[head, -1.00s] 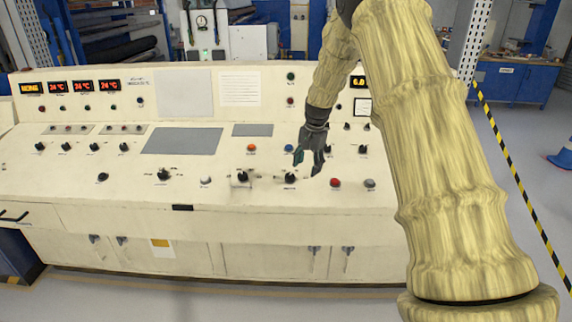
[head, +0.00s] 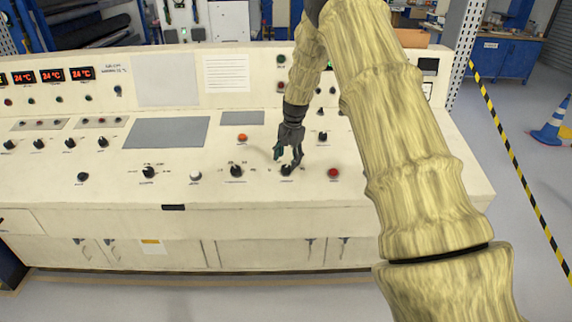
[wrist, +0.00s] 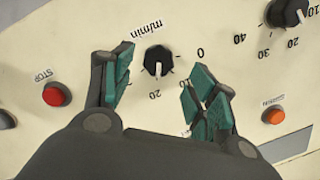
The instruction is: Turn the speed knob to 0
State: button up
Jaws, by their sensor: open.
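The speed knob (wrist: 158,60) is small, round and black, marked m/min with 0 and 20 on its scale. In the wrist view its white pointer line aims down the picture, nearer the 20 than the 0. My gripper (wrist: 163,78) is open, with one teal-padded finger on each side below the knob in the picture. No clear contact shows. In the head view my gripper (head: 288,154) is just above the knob (head: 287,171) and partly covers it.
A red STOP button (wrist: 55,95) and an orange button (wrist: 273,115) flank my fingers. Another black knob (wrist: 287,12) is at the upper right of the wrist view. The cream console (head: 100,190) carries several other knobs and displays. My arm hides its right side.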

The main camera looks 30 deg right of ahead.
aim_at(287, 167)
jog(key=shift+w+f+p, duration=0.15)
jog(key=shift+f+p, duration=0.25)
jog(key=shift+f, duration=1.6)
jog(key=c, duration=1)
